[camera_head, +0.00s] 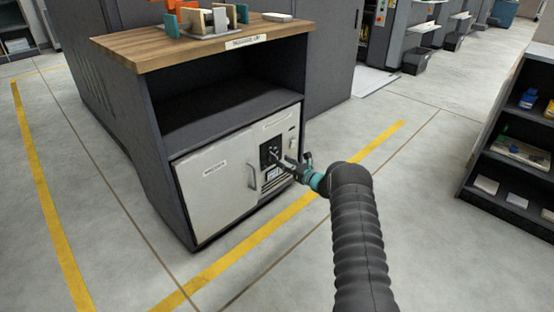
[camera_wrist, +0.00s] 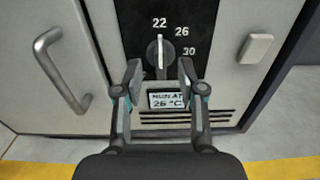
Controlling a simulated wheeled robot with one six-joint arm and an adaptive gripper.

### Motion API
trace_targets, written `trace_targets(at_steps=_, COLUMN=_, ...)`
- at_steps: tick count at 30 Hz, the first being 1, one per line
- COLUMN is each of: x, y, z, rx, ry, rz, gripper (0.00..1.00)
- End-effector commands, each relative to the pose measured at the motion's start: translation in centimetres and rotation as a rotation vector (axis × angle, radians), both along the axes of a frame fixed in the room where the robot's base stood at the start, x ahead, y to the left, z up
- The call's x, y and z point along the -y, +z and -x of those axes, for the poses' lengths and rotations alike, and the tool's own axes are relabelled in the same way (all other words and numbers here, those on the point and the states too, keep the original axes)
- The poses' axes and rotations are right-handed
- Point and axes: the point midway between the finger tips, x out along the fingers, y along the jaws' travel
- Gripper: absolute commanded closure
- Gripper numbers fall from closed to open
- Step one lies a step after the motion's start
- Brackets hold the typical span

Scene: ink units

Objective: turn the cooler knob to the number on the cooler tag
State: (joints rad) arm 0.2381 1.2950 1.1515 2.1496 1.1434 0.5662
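The cooler knob (camera_wrist: 157,53) is a dark round dial with a light pointer line that stands upright, toward the 22. The numbers 22, 26 and 30 run clockwise from its top on a black panel. My gripper (camera_wrist: 160,68) is open, with one finger on each side of the knob's lower part and visible gaps between. In the head view my gripper (camera_head: 283,160) reaches the cooler front (camera_head: 215,185) and partly hides the knob area.
A curved door handle (camera_wrist: 62,70) is left of the panel and a light switch-like block (camera_wrist: 256,48) is right. Vent slots lie below the tag. The cooler sits in a dark cabinet under a wooden top (camera_head: 140,50). A shelf (camera_head: 520,120) stands at right; floor between is clear.

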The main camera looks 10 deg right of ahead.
Motion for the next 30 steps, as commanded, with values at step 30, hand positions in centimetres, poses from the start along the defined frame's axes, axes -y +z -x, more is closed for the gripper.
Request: trace_targets(at_steps=30, x=-2.8, y=0.0, z=-3.7, rx=0.0, ry=0.001, rz=0.0, gripper=1.0)
